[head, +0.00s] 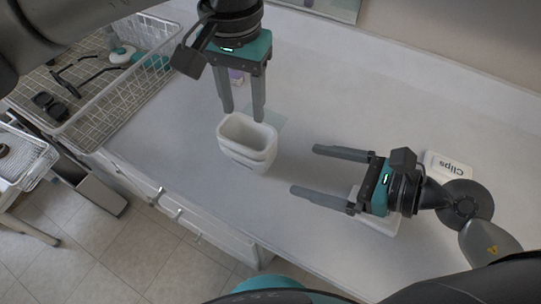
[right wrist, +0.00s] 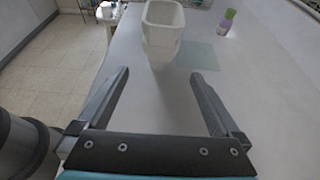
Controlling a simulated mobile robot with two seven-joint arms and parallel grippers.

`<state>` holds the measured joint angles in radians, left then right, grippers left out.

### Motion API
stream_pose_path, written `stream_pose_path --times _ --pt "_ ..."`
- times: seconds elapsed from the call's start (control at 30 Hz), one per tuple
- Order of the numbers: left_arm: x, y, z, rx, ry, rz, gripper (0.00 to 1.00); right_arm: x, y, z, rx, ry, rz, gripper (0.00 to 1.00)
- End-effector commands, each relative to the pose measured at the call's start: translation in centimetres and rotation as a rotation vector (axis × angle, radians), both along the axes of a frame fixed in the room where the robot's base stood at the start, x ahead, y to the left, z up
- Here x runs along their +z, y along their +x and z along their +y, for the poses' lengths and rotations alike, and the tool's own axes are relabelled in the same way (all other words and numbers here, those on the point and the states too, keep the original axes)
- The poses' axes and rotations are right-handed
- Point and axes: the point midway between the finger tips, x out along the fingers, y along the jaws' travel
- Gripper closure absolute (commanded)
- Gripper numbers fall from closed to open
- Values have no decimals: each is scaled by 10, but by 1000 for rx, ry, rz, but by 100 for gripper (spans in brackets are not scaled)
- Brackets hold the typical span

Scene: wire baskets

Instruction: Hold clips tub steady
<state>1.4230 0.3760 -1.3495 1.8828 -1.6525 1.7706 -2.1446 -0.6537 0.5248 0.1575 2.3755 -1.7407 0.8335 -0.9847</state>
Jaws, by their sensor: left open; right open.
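A white tub (head: 248,147), which looks like nested tubs, stands upright on the white counter. It also shows ahead of the fingers in the right wrist view (right wrist: 162,36). My left gripper (head: 242,114) is open and points down at the tub's far rim; I cannot tell whether its fingertips touch. My right gripper (head: 304,170) is open and empty, its fingers pointing left toward the tub with a gap between. A white piece marked "Clips" (head: 448,167) lies at the right, partly hidden behind my right arm. No label shows on the tub.
A wire basket (head: 104,104) with dark and teal items stands at the left. A purple and green bottle (right wrist: 227,22) and a pale translucent square (right wrist: 198,56) are beyond the tub. A white piece (head: 381,223) lies under my right gripper. The counter's front edge is close.

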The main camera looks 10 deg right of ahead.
Motion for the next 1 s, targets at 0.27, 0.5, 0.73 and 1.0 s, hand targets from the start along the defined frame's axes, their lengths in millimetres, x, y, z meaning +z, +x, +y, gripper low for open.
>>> stream_pose_path --times 0.27,0.5,0.73,1.0 --pt "0 0 0 0 0 0 50 -16 25 33 -2 4 -1 0" --pt "0 0 0 0 0 0 50 -31 45 62 -1 3 1 0" --pt "0 0 0 0 0 0 50 -38 54 75 0 1 1 0" --pt "0 0 0 0 0 0 50 -40 55 76 0 -1 2 0"
